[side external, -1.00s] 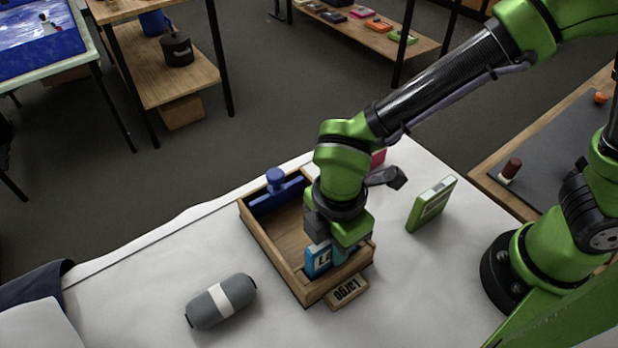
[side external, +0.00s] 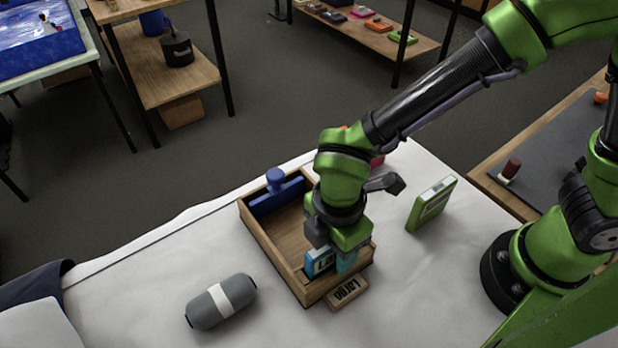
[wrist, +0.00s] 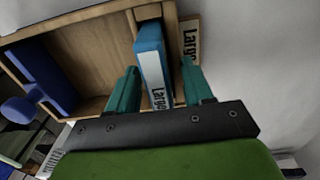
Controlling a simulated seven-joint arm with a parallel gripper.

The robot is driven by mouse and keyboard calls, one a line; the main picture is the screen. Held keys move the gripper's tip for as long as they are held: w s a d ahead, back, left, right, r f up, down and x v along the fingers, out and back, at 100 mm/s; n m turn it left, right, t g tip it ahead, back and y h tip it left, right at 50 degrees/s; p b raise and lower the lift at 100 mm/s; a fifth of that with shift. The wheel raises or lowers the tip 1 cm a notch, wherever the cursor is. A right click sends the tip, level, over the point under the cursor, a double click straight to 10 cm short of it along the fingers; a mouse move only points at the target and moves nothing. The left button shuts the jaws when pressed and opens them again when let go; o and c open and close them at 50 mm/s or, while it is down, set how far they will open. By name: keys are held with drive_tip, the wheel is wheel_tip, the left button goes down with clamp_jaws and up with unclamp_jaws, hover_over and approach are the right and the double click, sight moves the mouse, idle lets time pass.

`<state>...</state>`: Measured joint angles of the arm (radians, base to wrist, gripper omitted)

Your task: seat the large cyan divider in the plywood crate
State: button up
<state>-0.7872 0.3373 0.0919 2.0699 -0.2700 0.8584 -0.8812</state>
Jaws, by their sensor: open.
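The large cyan divider (wrist: 149,48) has a white "Large" label and stands in the plywood crate (wrist: 96,50), at the end by the "Large" tag. It also shows in the side view (side external: 318,262), partly hidden by my gripper. My gripper (wrist: 160,84) has its two teal fingers spread on either side of the divider, with a visible gap to it on each side. In the side view my gripper (side external: 335,258) is low over the near end of the crate (side external: 268,250). How deep the divider sits in its slot cannot be told.
A blue divider with a knob (side external: 276,190) stands at the crate's far end. A wooden "Large" tag (side external: 347,292) lies against the near end. A green case (side external: 431,204) stands to the right, and a grey roll (side external: 221,301) lies at front left. A pink item (side external: 377,159) shows behind my arm.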

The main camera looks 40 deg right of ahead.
wheel_tip(320, 180, up, 12)
drive_tip(key=shift+f, duration=0.25)
drive_tip(key=d+r+m+t+y, duration=0.1)
drive_tip(key=d+r+m+t, duration=0.2)
drive_tip(key=d+m, duration=0.8)
drive_tip(key=d+r+m+t+y, duration=0.1)
drive_tip(key=d+r+m+t, duration=0.3)
drive_tip(key=d+m, duration=0.7)
drive_tip(key=shift+w+d, duration=0.25)
drive_tip(key=shift+d, duration=0.75)
